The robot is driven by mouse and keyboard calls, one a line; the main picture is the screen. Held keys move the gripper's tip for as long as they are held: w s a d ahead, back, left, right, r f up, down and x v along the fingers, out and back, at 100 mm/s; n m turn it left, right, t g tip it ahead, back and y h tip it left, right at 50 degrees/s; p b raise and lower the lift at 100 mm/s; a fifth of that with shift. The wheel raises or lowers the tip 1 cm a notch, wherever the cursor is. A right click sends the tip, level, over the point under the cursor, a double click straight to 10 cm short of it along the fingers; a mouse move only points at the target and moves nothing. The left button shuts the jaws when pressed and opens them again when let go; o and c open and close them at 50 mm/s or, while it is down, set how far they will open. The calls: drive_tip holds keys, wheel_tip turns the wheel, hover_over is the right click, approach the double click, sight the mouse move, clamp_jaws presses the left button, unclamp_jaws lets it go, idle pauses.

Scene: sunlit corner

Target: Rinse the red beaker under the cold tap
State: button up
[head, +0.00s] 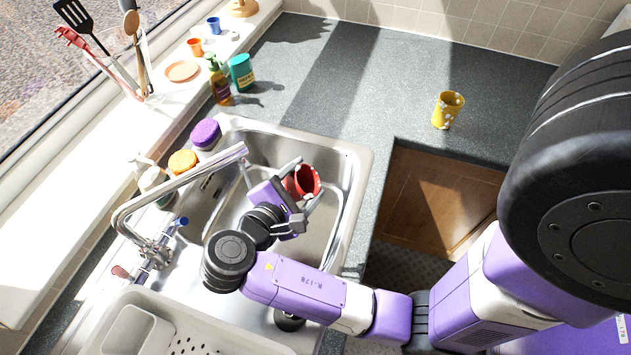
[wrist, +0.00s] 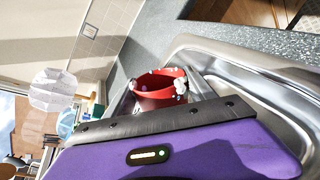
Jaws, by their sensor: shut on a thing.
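The red beaker (head: 304,180) is between the fingers of my gripper (head: 309,178), over the right part of the steel sink basin (head: 335,225). In the wrist view the red beaker (wrist: 158,98) shows white blobs on its rim and side. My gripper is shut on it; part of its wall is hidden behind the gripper. The tap (head: 185,185) arches from the left, and its spout end is left of the beaker, apart from it. The tap has a blue handle (head: 181,222) and a red handle (head: 119,271). I cannot tell if water runs.
Purple (head: 205,134) and orange (head: 183,162) round things stand on the sink's left rim, with a soap bottle (head: 217,82) and teal container (head: 241,72) behind. A yellow cup (head: 447,109) with white blobs stands on the right counter. A drainer (head: 195,330) lies at the front.

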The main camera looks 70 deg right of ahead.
drive_tip(key=shift+w+a+f+b, duration=0.15)
drive_tip(key=shift+w+f+b, duration=0.1)
drive_tip(key=shift+w+b, duration=0.45)
drive_tip(key=shift+w+a+f+b, duration=0.2)
drive_tip(key=shift+w+b, duration=0.35)
drive_tip(key=shift+w, duration=0.2)
drive_tip(key=shift+w+a+f+b, duration=0.1)
drive_tip(key=shift+w+f+b, duration=0.15)
drive_tip(key=shift+w+b, duration=0.45)
drive_tip(key=shift+w+a+r+p, duration=0.15)
drive_tip(key=shift+w+r+p, duration=0.1)
drive_tip(key=shift+w+p, duration=0.55)
drive_tip(key=shift+w+a+p, duration=0.1)
drive_tip(key=shift+w+p, duration=0.1)
drive_tip(key=shift+p, duration=0.3)
drive_tip(key=shift+w+a+f+p, duration=0.15)
drive_tip(key=shift+w+f+p, duration=0.25)
drive_tip(key=shift+w+p, duration=0.4)
drive_tip(key=shift+w+a+f+p, duration=0.15)
drive_tip(key=shift+w+f+p, duration=0.2)
drive_tip(key=shift+w+p, duration=0.45)
drive_tip(key=shift+d, duration=0.1)
drive_tip(key=shift+s+d, duration=0.15)
drive_tip(key=shift+d, duration=0.2)
drive_tip(key=shift+a, duration=0.2)
